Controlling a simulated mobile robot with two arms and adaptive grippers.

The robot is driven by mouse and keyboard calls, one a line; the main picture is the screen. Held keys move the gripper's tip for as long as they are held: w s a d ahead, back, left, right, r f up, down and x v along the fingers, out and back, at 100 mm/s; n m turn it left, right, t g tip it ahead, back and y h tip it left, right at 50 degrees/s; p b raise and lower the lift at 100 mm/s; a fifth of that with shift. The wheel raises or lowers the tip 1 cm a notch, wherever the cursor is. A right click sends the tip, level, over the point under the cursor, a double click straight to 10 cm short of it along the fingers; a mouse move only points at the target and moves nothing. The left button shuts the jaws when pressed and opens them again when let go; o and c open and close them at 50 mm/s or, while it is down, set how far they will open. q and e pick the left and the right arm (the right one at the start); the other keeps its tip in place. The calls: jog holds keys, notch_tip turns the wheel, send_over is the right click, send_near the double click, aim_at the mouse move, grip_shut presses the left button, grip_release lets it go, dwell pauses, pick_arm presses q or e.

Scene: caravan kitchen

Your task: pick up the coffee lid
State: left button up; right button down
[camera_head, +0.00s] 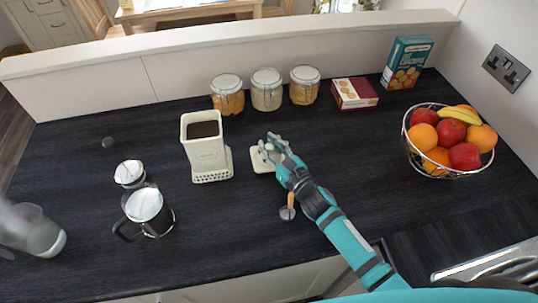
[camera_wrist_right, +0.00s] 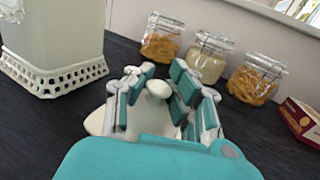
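The coffee lid (camera_head: 259,164) is a cream, flat, squarish lid with a round knob, lying on the dark worktop right of the cream coffee canister (camera_head: 207,150). In the right wrist view the lid (camera_wrist_right: 95,122) lies partly hidden under my right gripper. Its knob (camera_wrist_right: 158,88) stands between the fingers. My right gripper (camera_head: 272,147) is over the lid. In the wrist view my right gripper (camera_wrist_right: 158,92) is open, with a finger on each side of the knob and gaps showing. The canister is open at the top, with dark contents. My left gripper is not in view.
Several glass jars (camera_head: 267,90), a red box (camera_head: 354,93) and a blue box (camera_head: 407,62) stand along the back. A fruit basket (camera_head: 448,172) is at right. A French press (camera_head: 147,211) and a glass jug (camera_head: 35,228) are at left. A small scoop (camera_head: 288,211) lies near my forearm.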

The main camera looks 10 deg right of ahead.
jog(key=shift+s+f, duration=0.15)
jog(key=shift+f, duration=0.15)
